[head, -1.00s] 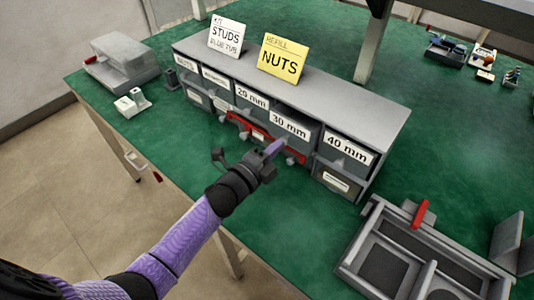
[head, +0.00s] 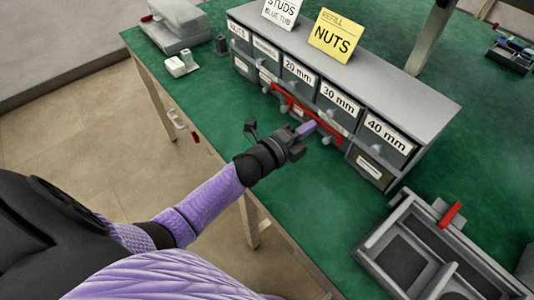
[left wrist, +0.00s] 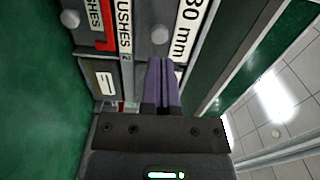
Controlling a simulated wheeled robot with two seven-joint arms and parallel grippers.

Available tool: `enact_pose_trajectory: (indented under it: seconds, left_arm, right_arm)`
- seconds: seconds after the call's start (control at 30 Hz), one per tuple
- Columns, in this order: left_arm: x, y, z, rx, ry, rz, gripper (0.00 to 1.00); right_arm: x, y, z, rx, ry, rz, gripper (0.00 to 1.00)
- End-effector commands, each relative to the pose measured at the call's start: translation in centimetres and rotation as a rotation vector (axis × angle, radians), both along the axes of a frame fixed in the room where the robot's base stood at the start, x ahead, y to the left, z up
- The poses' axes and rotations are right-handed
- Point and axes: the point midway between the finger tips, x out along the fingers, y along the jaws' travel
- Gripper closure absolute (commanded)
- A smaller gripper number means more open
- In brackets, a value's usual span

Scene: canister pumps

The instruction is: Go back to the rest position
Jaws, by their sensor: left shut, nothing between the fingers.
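My left gripper (head: 308,129) is shut and empty. Its purple fingers are in front of the drawer cabinet (head: 400,92), near the lower row below the 30 mm drawer (head: 340,103). In the left wrist view the shut fingers (left wrist: 163,85) point at the drawer fronts, with a 30 mm label (left wrist: 187,35) just beyond them. I cannot tell whether the fingertips touch the cabinet. My right gripper is not in view.
A red strip (head: 290,100) runs along the cabinet's lower row. A grey divided tray (head: 375,240) with a red piece (head: 451,214) lies at the right. Yellow NUTS (head: 336,36) and white STUDS (head: 281,12) signs stand on top. Green table (head: 320,210) in front of the cabinet is clear.

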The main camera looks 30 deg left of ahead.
Motion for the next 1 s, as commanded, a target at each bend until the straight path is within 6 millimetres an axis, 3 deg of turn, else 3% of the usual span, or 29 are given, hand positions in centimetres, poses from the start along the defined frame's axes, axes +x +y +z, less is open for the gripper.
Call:
enact_pose_trajectory:
  seconds: [0.4, 0.53, 0.73, 0.87, 1.0]
  left_arm:
    - [-7.6, 2.7, -0.1, 0.001, 0.007, 0.0, 1.0]
    - [-8.9, 3.2, -0.1, 0.001, 0.005, 0.0, 1.0]
    - [-9.2, 3.4, -0.2, -0.019, 0.023, 0.024, 1.0]
    - [-9.6, 4.4, -0.7, -0.236, 0.217, 0.252, 1.0]
    - [-12.7, 4.9, -2.4, -0.562, 0.534, 0.562, 1.0]
  right_arm:
    - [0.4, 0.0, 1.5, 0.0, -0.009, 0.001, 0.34]
    - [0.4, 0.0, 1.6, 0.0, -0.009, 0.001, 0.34]
    - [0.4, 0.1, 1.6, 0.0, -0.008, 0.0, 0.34]
    - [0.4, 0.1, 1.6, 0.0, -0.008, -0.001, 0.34]
    - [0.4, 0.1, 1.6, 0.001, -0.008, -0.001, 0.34]
